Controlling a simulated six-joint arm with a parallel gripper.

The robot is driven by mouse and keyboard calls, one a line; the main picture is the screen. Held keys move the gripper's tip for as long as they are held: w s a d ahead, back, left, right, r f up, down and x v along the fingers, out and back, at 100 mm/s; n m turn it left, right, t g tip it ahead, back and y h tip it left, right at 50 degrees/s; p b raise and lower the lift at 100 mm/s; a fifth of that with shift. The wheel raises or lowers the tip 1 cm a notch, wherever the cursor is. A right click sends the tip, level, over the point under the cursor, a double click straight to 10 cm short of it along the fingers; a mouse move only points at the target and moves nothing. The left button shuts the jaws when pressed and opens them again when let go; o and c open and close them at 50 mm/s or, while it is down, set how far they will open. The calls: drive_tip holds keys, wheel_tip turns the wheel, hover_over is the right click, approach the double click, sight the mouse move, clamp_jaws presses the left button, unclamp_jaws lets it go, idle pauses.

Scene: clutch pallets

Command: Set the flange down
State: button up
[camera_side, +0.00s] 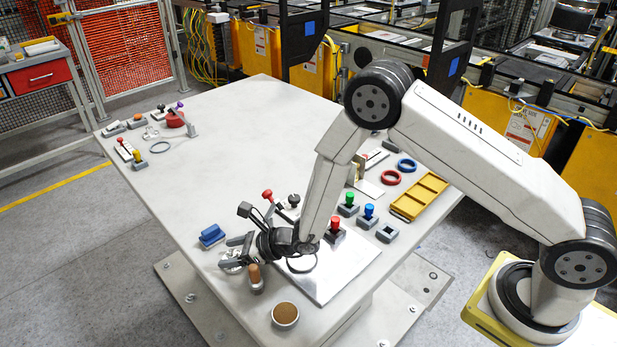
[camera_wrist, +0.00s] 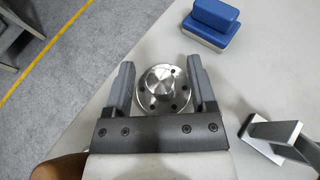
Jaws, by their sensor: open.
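The flange (camera_wrist: 163,91) is a round silver metal disc with a raised hub and several bolt holes. In the wrist view it lies hub-up between the two fingers of my gripper (camera_wrist: 161,78), near the table's edge. My gripper is open, with one finger on each side of the flange; whether either finger touches its rim I cannot tell. In the side view my gripper (camera_side: 236,252) is low over the near left part of the table, and the flange (camera_side: 231,267) shows only partly beneath it.
A blue block (camera_side: 212,236) stands close to my gripper. A wooden-handled stamp (camera_side: 255,278) and a round cork-topped piece (camera_side: 285,315) are nearby. A metal plate (camera_side: 340,270) lies to the right, and a yellow tray (camera_side: 419,196) beyond. The table's middle (camera_side: 240,150) is clear.

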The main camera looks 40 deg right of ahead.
drive_tip(key=shift+v, duration=6.05)
drive_tip(key=shift+a, duration=0.1)
drive_tip(key=shift+s+a+r+n+g+y, duration=0.3)
drive_tip(key=shift+s+r+n+g+y, duration=0.1)
drive_tip(key=shift+n, duration=0.2)
drive_tip(key=s+d+r+n+g, duration=0.1)
drive_tip(key=s+r+n+g, duration=0.2)
drive_tip(key=s+n+g, duration=0.8)
drive_tip(key=s+d+r+n+t+h, duration=0.1)
drive_tip(key=d+r+n+t+h, duration=0.1)
drive_tip(key=d+n+h, duration=0.2)
drive_tip(key=s+d+r+n+t+h, duration=0.1)
drive_tip(key=d+n+h, duration=0.4)
drive_tip(key=d+n, duration=0.5)
wheel_tip(320, 180, up, 2)
drive_tip(key=shift+d+r+n+t+h, duration=0.1)
drive_tip(key=shift+d+n+t+h, duration=0.2)
drive_tip(key=shift+n+t, duration=0.45)
